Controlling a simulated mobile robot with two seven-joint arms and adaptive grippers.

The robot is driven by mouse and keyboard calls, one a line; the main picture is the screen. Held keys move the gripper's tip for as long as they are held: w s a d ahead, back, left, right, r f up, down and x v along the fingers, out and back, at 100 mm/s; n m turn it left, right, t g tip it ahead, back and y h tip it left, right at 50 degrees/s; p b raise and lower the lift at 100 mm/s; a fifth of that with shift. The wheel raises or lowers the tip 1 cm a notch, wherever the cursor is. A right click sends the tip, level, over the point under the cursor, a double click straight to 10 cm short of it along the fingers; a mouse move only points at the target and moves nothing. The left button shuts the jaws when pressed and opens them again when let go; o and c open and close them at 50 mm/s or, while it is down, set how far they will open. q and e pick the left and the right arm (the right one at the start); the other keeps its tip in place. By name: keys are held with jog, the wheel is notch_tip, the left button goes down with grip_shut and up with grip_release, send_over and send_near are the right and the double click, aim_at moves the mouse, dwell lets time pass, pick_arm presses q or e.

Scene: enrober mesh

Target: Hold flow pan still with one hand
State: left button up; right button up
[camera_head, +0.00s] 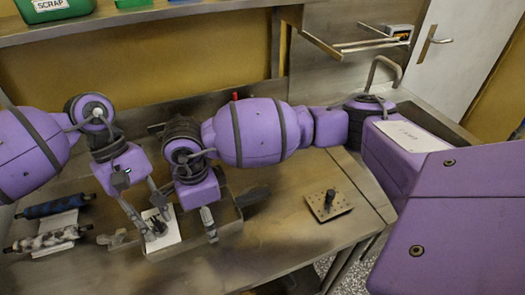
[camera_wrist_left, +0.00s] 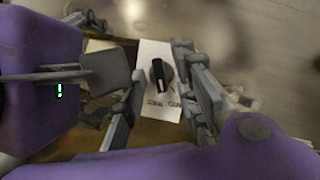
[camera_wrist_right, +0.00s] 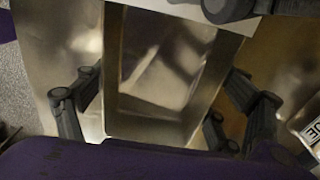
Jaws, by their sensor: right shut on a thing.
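The flow pan (camera_head: 190,243) is a shallow metal tray on the steel bench. It also fills the middle of the right wrist view (camera_wrist_right: 160,75). My right gripper (camera_head: 230,213) is over it, with its fingers at two opposite sides of the pan, shut on it. A white plate (camera_head: 165,240) with a black knob (camera_wrist_left: 160,74) lies at the pan's left end; its lettering is too blurred to read. My left gripper (camera_wrist_left: 163,100) is open above the plate, one finger on each side of the knob with gaps between. My gripper bodies hide part of the pan.
Two rollers, one dark blue (camera_head: 52,207) and one mottled (camera_head: 46,239), lie at the bench's left. A perforated plate with a black peg (camera_head: 328,208) lies to the right. A green SCRAP bin (camera_head: 50,8) stands on the shelf. Bench between pan and perforated plate is clear.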

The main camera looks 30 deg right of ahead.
jog(key=shift+r, duration=0.1)
pick_arm(q)
grip_shut()
jog(key=m, duration=0.1)
jog(key=m+y, duration=0.1)
jog(key=m, duration=0.2)
jog(key=shift+d+m+y, duration=0.25)
jog(key=shift+m+y, duration=0.05)
jog(key=shift+y, duration=0.1)
grip_release()
jog(key=v, duration=1.2)
